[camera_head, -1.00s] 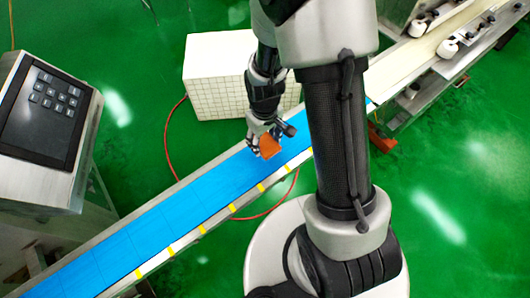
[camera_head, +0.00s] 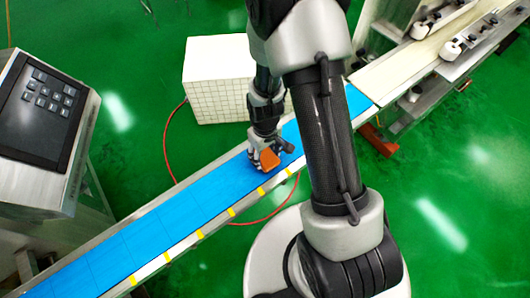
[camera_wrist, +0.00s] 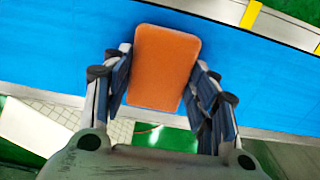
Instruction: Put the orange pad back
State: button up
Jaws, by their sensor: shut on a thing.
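The orange pad (camera_head: 269,159) is a small block with rounded corners. My gripper (camera_head: 264,160) is shut on it, over the blue conveyor belt (camera_head: 165,210). In the wrist view the orange pad (camera_wrist: 164,68) sits between the two fingers of my gripper (camera_wrist: 160,85), with the blue belt (camera_wrist: 60,45) behind it. I cannot tell whether the pad touches the belt.
A white tiled box (camera_head: 217,80) stands behind the belt. A control panel (camera_head: 45,110) is at the left. Yellow marks (camera_head: 231,212) line the belt's near edge. A cream-coloured conveyor (camera_head: 385,75) continues at the upper right. The blue belt is clear to the lower left.

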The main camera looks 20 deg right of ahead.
jog(key=o, duration=1)
jog(key=shift+r, duration=0.1)
notch_tip(320, 180, up, 12)
jog(key=p, duration=0.5)
notch_tip(320, 180, up, 11)
jog(key=m+t, duration=0.1)
send_over(265, 156)
jog(key=s, duration=0.1)
jog(key=s+r+m+t, duration=0.1)
jog(key=s+r, duration=0.3)
jog(key=r, duration=0.1)
jog(key=s+r+t, duration=0.1)
jog(key=s+r, duration=0.4)
jog(key=s+r+m+t, duration=0.1)
jog(key=s+r, duration=0.4)
jog(key=shift+r+m+t, duration=0.25)
jog(key=shift+m+t, duration=0.05)
jog(key=shift+f+b, duration=0.1)
jog(key=shift+b, duration=0.25)
